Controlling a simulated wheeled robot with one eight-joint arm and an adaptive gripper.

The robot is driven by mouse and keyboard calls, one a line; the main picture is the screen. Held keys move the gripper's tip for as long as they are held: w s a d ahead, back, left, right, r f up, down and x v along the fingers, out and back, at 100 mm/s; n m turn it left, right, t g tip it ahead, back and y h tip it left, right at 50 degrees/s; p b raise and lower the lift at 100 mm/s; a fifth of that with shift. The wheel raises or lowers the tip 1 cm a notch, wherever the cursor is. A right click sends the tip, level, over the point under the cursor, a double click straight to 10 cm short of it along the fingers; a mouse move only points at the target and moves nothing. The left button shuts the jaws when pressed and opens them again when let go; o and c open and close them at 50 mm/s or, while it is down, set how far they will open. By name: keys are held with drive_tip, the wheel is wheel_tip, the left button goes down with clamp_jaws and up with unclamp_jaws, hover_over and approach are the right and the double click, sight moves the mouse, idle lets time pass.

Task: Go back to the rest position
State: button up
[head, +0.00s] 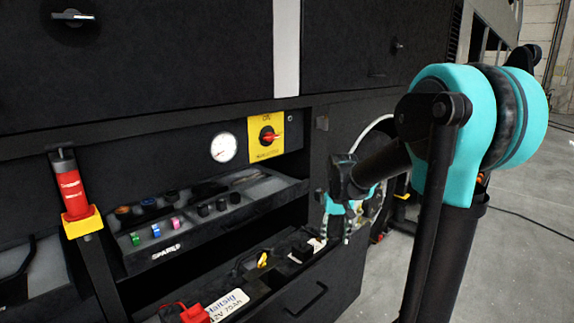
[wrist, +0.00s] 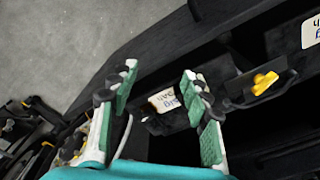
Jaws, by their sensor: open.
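My gripper (wrist: 160,88) is open and empty in the wrist view, its two green-padded fingers apart. In the head view my gripper (head: 345,222) hangs over the right end of the open battery drawer (head: 335,275), in front of the cabinet. A battery label (wrist: 165,100) shows between the fingers in the wrist view, further off. Whether the fingers touch anything is not clear.
A spares tray (head: 215,215) with small coloured parts sits above the drawer. A red clamp (head: 190,313) and a yellow cap (head: 262,260) are in the drawer. A yellow switch plate (head: 266,137), gauge (head: 223,147) and red extinguisher (head: 74,195) are on the cabinet. Open floor (head: 520,250) lies right.

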drive_tip(key=s+d+f+t, duration=0.1)
drive_tip(key=s+f, duration=0.3)
drive_tip(key=s, duration=0.5)
drive_tip(key=s+d+f+t, duration=0.2)
drive_tip(key=s+f, duration=0.3)
drive_tip(key=s, duration=0.4)
drive_tip(key=shift+s+d+f, duration=0.15)
drive_tip(key=shift+s+d, duration=0.15)
drive_tip(key=shift+s, duration=0.1)
